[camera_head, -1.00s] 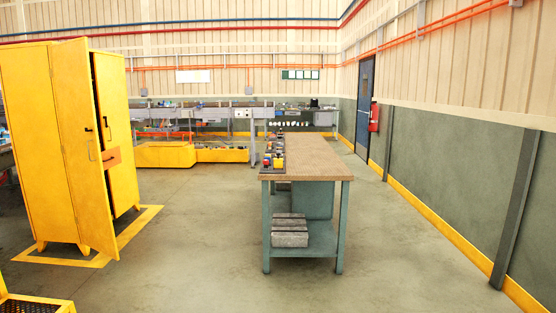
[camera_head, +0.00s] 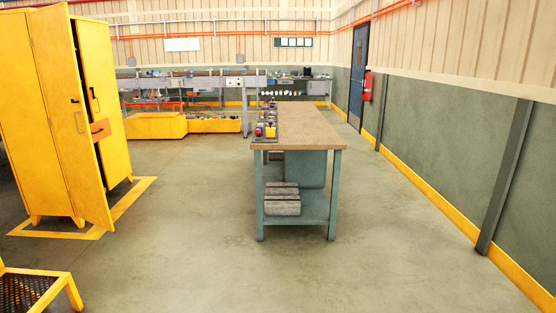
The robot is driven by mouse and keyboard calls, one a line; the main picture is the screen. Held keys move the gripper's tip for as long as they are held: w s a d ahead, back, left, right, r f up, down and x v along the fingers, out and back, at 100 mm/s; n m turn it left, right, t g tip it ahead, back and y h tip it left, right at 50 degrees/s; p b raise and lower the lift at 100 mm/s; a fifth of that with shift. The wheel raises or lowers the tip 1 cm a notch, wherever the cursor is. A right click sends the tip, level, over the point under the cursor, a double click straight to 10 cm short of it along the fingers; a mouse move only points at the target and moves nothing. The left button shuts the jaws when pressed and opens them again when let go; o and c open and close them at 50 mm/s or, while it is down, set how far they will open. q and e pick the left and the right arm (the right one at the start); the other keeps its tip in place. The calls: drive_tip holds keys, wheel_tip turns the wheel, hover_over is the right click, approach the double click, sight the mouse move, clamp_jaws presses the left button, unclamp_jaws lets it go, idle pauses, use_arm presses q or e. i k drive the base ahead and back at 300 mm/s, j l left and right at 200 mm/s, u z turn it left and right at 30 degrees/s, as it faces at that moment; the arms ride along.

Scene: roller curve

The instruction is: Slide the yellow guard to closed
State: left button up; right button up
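No yellow guard can be made out for certain in the head view. Grey machinery (camera_head: 205,84) stands at the back of the room, left of the workbench, too far off to show its details. Low yellow bins or troughs (camera_head: 155,126) lie on the floor in front of it. Neither of my grippers is in view, so their state does not show.
A wood-topped workbench (camera_head: 300,128) with green legs stands mid-room. A yellow cabinet (camera_head: 50,110) with a door ajar is at left, a yellow step frame (camera_head: 42,292) at lower left. Open floor (camera_head: 185,230) lies between cabinet and bench. A wall (camera_head: 450,150) runs along the right.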

sight(270, 131)
drive_tip(key=i, duration=3.15)
drive_tip(key=i+u, duration=0.2)
drive_tip(key=i, duration=0.2)
drive_tip(key=i+l+u, duration=0.15)
drive_tip(key=i, duration=0.3)
drive_tip(key=i+l+u, duration=0.2)
drive_tip(key=i, duration=0.2)
